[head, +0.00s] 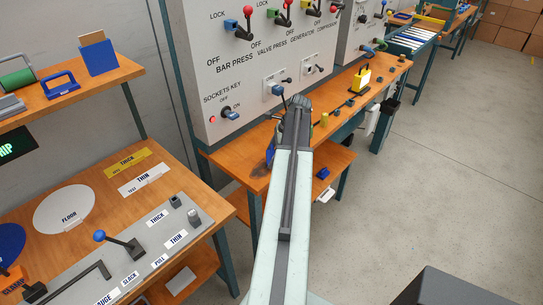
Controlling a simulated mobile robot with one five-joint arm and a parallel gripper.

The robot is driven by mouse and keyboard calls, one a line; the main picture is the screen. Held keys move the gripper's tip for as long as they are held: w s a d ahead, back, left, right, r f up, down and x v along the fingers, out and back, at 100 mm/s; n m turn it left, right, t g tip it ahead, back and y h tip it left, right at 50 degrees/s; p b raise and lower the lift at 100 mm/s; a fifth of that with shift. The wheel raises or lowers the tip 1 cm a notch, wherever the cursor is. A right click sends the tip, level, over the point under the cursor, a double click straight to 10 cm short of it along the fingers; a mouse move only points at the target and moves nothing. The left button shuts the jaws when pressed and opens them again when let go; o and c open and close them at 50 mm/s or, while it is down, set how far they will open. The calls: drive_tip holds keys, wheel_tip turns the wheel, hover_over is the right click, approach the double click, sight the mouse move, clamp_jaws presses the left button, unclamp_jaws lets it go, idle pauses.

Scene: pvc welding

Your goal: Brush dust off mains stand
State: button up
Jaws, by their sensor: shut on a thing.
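The tall grey control panel (232,75), labelled BAR PRESS, VALVE PRESS, GENERATOR and SOCKETS KEY, appears to be the mains stand. A wooden bench (240,173) runs along its foot. My gripper (297,102) is at the far end of my outstretched arm, over the bench and in front of the panel's lower right part. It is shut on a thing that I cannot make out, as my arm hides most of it. I cannot tell a brush for certain.
A blue-knobbed lever (278,91) stands out from the panel close to my gripper. A yellow-and-black item (361,80) and small parts lie further along the bench. A wooden table with a grey lever plate (134,248) is at left.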

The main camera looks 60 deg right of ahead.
drive_tip(key=shift+w+a, duration=0.2)
drive_tip(key=shift+a, duration=0.8)
drive_tip(key=shift+w+a, duration=0.2)
drive_tip(key=shift+a, duration=0.75)
drive_tip(key=shift+a, duration=0.15)
